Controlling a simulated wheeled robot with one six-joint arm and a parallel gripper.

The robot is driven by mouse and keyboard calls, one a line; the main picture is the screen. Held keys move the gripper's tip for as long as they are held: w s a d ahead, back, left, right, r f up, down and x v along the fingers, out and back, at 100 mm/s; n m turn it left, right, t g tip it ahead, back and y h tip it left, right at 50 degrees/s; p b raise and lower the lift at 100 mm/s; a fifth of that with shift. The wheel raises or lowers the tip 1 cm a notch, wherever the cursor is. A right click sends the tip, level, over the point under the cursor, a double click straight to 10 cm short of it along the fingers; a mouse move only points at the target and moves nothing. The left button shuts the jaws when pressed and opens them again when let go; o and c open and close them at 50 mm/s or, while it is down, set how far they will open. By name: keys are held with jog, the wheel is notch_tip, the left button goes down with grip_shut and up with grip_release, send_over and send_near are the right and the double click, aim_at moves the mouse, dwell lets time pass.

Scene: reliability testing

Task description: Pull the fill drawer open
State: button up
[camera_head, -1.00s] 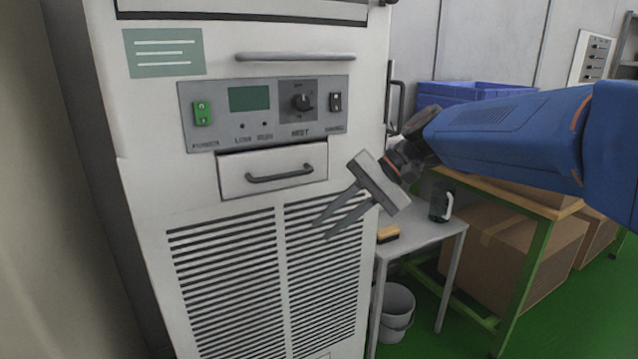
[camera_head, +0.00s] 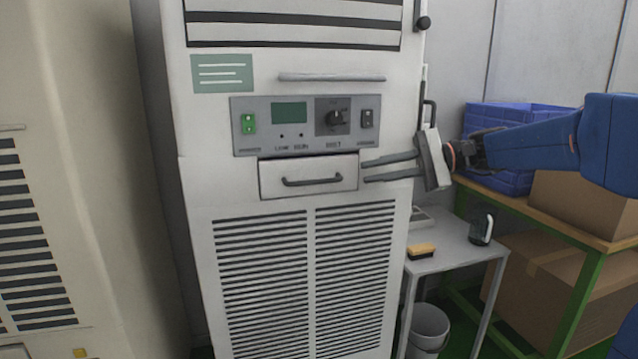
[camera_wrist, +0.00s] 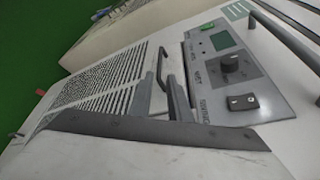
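The fill drawer (camera_head: 308,175) is a small white front with a dark bar handle (camera_head: 312,182), set in the tall white cabinet just below the control panel. It looks shut, flush with the cabinet face. My gripper (camera_head: 364,171) is at the drawer's right edge in the head view, its two long grey fingers pointing left toward the handle. The fingers are apart, with nothing between them. In the wrist view the drawer handle (camera_wrist: 162,68) shows just beyond the fingers (camera_wrist: 158,100). Part of the drawer front is hidden there by the fingers.
The control panel (camera_head: 306,124) with a green switch and knob is just above. A long bar handle (camera_head: 332,77) sits higher up. A small table (camera_head: 455,249) with a yellow-black brush (camera_head: 421,251) and dark mug (camera_head: 481,228) stands at right. Blue crates (camera_head: 512,118) are behind my arm.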

aim_at(324, 180)
jog(key=x, duration=1.3)
jog(key=shift+a+f, duration=0.1)
jog(key=shift+a, duration=0.2)
grip_shut()
